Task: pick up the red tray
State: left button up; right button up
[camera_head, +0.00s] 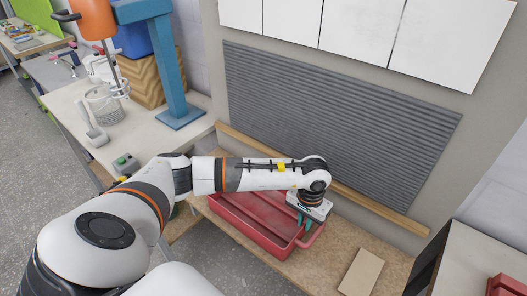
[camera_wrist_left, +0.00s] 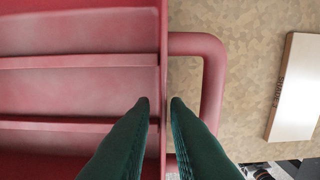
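The red tray (camera_head: 238,217) sits on the brown bench below the grey ribbed panel. It is shallow, with ridges along its inside, and it fills the left of the left wrist view (camera_wrist_left: 75,88). A red loop handle (camera_wrist_left: 213,85) sticks out from its right end wall. My left gripper (camera_head: 302,220) is at that right end, pointing down. In the left wrist view its two dark green fingers (camera_wrist_left: 160,104) are apart, one on each side of the end wall's rim, with small gaps to it. My left arm hides part of the tray's far side. My right gripper is not in view.
A tan flat block (camera_head: 361,272) lies on the bench right of the tray. A wooden rail (camera_head: 375,208) runs behind the tray. A side table at left holds a blue stand (camera_head: 172,75) and a white container (camera_head: 103,104). A red item (camera_head: 505,285) is at lower right.

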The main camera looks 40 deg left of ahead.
aim_at(303, 232)
pick_arm(q)
notch_tip(303, 232, down, 4)
jog(key=shift+s+d+r+p, duration=0.1)
jog(key=shift+s+r+p, duration=0.05)
jog(key=shift+p, duration=0.75)
jog(key=shift+f, duration=0.6)
grip_shut()
jog(key=shift+r, duration=0.1)
